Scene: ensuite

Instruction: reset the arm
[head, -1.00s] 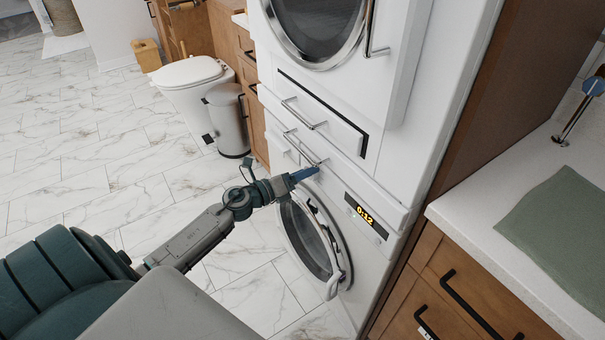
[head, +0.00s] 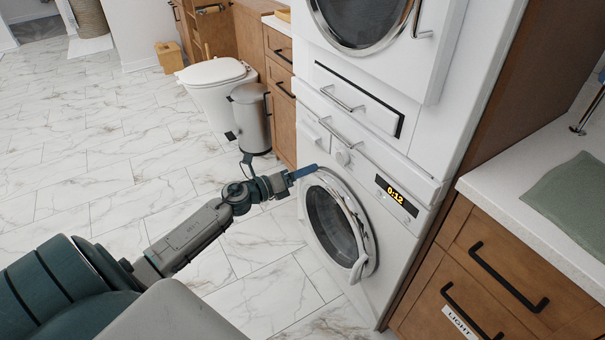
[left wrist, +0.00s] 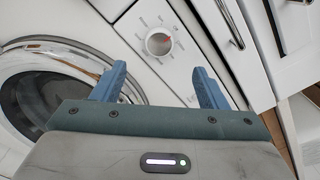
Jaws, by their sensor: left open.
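My left gripper (head: 303,173) reaches in from the left in the head view, with its blue fingers near the upper left of the washing machine's round door (head: 338,222). In the left wrist view the two fingers (left wrist: 162,88) are spread apart with nothing between them. Beyond them are the washer's dial (left wrist: 159,42) and, at left, part of the round door (left wrist: 50,90). Whether the fingers touch the machine cannot be told. My right gripper is not in view.
A second machine with a round door (head: 362,22) is stacked above the washer. A counter with a green cloth (head: 570,200) and wooden drawers (head: 490,270) stands at right. A bin (head: 251,118) and toilet (head: 214,85) stand behind. The marble floor (head: 90,150) at left is clear.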

